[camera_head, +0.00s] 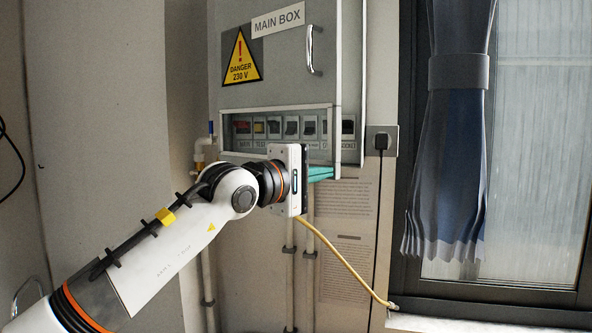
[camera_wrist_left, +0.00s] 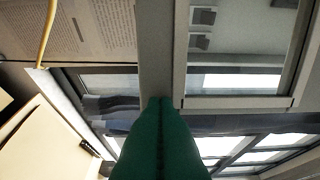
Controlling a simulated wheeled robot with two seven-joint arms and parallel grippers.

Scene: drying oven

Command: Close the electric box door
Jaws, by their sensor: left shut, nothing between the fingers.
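The electric box (camera_head: 352,60) hangs on the wall in the head view. Its grey door (camera_head: 290,75) carries a MAIN BOX label, a yellow danger sign and a metal handle (camera_head: 313,50) at upper right. The door's right edge stands apart from the box's right side, so it looks partly open. A window low in the door shows several switches. My left gripper (camera_head: 321,173) is shut and empty, with its teal fingers at the door's lower right corner. In the left wrist view the green fingers (camera_wrist_left: 163,104) overlap the door's edge (camera_wrist_left: 180,60); contact cannot be told. My right gripper is not in view.
A black plug sits in a socket (camera_head: 382,141) right of the box. A yellow cable (camera_head: 345,262) and pipes (camera_head: 309,270) run below. A blue curtain (camera_head: 450,150) and window (camera_head: 535,140) stand at right. A printed notice (camera_head: 345,215) is on the wall.

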